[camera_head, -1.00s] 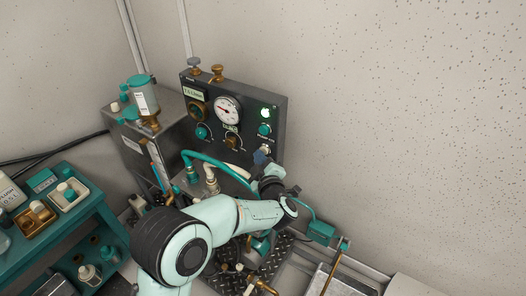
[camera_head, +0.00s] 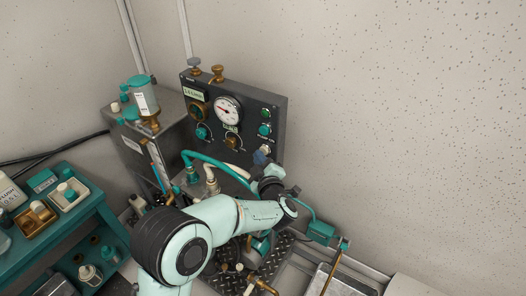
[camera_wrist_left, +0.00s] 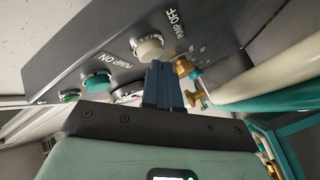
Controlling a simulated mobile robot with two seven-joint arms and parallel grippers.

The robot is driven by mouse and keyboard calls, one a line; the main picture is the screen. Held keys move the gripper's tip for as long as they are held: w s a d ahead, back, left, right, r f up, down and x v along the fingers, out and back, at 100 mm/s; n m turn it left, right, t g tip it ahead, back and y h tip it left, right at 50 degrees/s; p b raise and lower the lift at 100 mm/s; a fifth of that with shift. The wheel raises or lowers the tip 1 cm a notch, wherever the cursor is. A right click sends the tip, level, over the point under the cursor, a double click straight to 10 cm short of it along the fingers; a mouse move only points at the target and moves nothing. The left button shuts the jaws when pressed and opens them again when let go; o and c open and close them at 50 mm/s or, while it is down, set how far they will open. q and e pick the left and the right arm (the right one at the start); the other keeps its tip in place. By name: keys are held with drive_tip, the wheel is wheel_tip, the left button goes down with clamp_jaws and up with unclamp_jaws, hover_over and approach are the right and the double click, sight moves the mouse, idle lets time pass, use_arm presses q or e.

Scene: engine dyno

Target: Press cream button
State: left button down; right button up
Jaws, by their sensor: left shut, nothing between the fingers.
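The cream button (camera_wrist_left: 149,48) is a round domed cap in a metal ring on the dark control panel (camera_wrist_left: 120,60), beside the words PUMP OFF. In the head view a small pale bit of the button (camera_head: 266,148) shows just above my fingertips. My left gripper (camera_wrist_left: 157,68) is shut and empty, its dark blue fingertips at the button's lower edge in the wrist view. I cannot tell whether they touch it. In the head view the left gripper (camera_head: 260,157) is at the panel's lower right. My right gripper is not in view.
A teal PUMP ON button (camera_wrist_left: 97,82) and an unlit green lamp (camera_head: 266,113) are above the cream button on the panel. A gauge (camera_head: 228,111) is left of them. Teal and cream hoses (camera_wrist_left: 262,92) and brass fittings (camera_wrist_left: 187,69) are close to the fingers.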

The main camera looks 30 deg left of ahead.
use_arm(q)
drive_tip(key=shift+s, duration=0.55)
drive_tip(key=shift+s+a+p, duration=0.2)
drive_tip(key=shift+s+p, duration=0.25)
drive_tip(key=shift+s, duration=2.05)
